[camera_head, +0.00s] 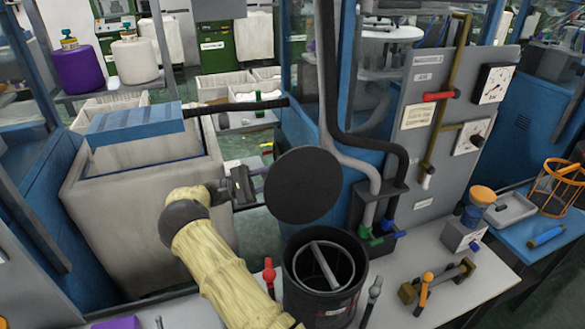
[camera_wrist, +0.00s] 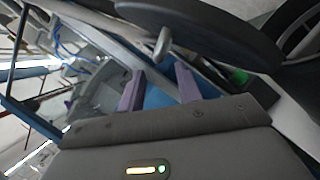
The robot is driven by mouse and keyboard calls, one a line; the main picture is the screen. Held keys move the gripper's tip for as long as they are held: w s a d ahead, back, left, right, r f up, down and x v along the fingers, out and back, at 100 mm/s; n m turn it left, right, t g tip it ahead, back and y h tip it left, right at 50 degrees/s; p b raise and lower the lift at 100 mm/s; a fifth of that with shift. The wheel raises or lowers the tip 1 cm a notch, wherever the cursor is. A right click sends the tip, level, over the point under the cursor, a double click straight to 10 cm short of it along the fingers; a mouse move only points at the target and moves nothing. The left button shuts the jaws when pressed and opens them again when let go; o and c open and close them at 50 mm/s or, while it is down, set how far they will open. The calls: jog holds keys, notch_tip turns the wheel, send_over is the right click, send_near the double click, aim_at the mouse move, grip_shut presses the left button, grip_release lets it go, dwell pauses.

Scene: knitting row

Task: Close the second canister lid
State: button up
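A dark cylindrical canister (camera_head: 337,302) stands on the grey bench, open at the top, with a light ring-like bar inside. Its round dark lid (camera_head: 303,185) is raised, its flat face toward the head camera. My gripper (camera_head: 258,186) is at the left edge of the lid; I cannot tell if they touch. In the wrist view the lid (camera_wrist: 215,22) spans the top, with a small light knob (camera_wrist: 162,42) just above the fingertips. The two purple-grey fingers (camera_wrist: 158,78) are apart with nothing held between them. No other canister is clearly visible, so I cannot tell its number.
A red-handled tap (camera_head: 268,273) and a dark lever (camera_head: 374,290) flank the canister. A large pale bin (camera_head: 140,215) stands to the left.

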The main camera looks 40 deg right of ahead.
aim_at(293, 171)
jog(key=p+x, duration=0.1)
jog(key=x, duration=0.6)
grip_shut()
